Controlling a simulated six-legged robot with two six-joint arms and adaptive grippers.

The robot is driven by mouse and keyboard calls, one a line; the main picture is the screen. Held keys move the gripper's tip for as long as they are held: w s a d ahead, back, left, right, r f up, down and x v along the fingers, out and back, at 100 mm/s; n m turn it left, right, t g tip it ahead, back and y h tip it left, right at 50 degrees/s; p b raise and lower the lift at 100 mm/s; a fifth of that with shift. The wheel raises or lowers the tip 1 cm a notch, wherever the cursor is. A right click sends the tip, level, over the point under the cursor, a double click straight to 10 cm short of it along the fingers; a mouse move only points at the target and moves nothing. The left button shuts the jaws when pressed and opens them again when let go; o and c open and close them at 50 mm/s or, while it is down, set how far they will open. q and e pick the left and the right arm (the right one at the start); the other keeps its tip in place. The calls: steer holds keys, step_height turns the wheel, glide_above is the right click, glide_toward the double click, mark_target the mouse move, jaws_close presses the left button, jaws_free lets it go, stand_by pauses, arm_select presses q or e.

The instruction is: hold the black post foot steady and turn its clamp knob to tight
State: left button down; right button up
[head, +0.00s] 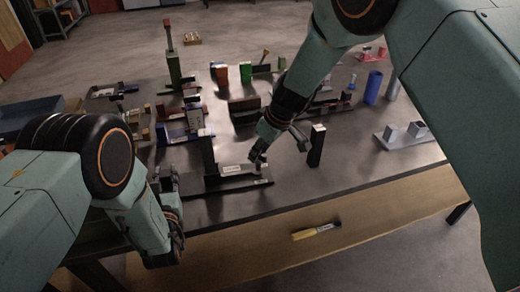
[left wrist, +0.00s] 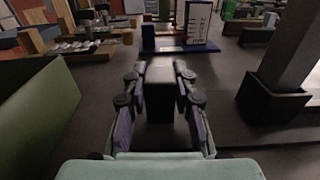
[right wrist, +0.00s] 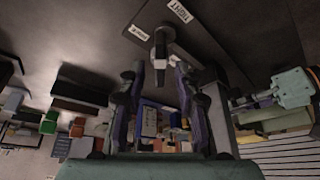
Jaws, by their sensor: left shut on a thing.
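The black post foot (head: 222,187) is a long dark base with an upright dark post near the table's front edge. My left gripper (head: 174,197) is at its left end, shut on a dark block-like part of it (left wrist: 184,78). My right gripper (head: 257,160) is above the foot's right part. In the right wrist view the clamp knob (right wrist: 160,47), a dark bar with a light end, lies between and just beyond my right fingertips (right wrist: 157,78), which stand apart with gaps either side. A TIGHT label (right wrist: 180,10) and a second label (right wrist: 140,32) lie beside the knob.
A separate black post (head: 316,146) stands right of my right gripper. A blue-based fixture with a white card (head: 195,122) stands behind the foot. A grey plate with blocks (head: 410,138) is at the right. A yellow-handled brush (head: 315,231) lies in front.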

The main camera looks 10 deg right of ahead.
steer(key=shift+c, duration=0.3)
jaws_close()
stand_by(0.3)
steer(key=m, duration=0.2)
steer(key=m+h, duration=0.1)
steer(key=m, duration=0.1)
steer(key=shift+s+a+t+h, duration=0.1)
steer(key=shift+t+h, duration=0.2)
steer(key=shift+t, duration=0.1)
steer(key=shift+a+m+h, duration=0.1)
steer(key=shift+m+h, duration=0.4)
steer(key=shift+m, duration=1.6)
